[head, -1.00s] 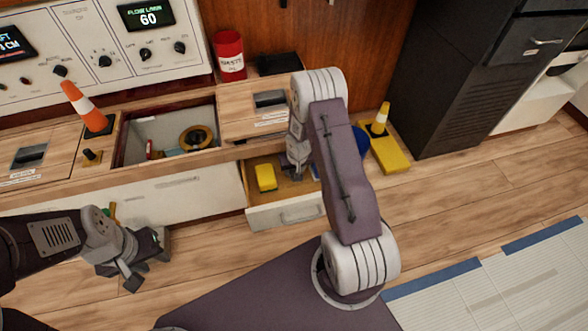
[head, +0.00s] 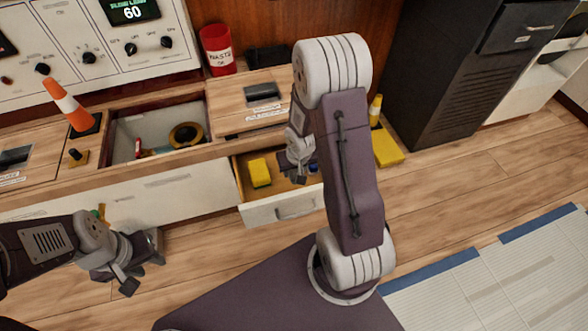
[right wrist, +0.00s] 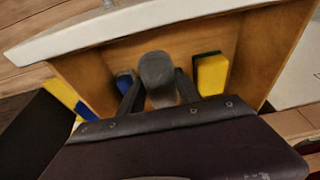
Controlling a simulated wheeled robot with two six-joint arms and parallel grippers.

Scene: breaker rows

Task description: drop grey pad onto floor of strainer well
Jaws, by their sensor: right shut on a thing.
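A grey pad (right wrist: 157,72) with a rounded end stands between the two fingers of my right gripper (right wrist: 158,92) in the right wrist view, and the gripper is shut on it. In the head view my right gripper (head: 299,176) is over the open drawer (head: 252,217), below and to the right of the well. The strainer well (head: 113,140) is an open, light-walled recess in the counter. A yellow and dark ring (head: 186,135) and a small red thing (head: 138,148) are inside it. My left gripper (head: 143,275) is open and empty in front of the counter.
A yellow sponge (head: 260,173) lies in the drawer, and a blue thing (right wrist: 125,82) is on the pad's other side.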

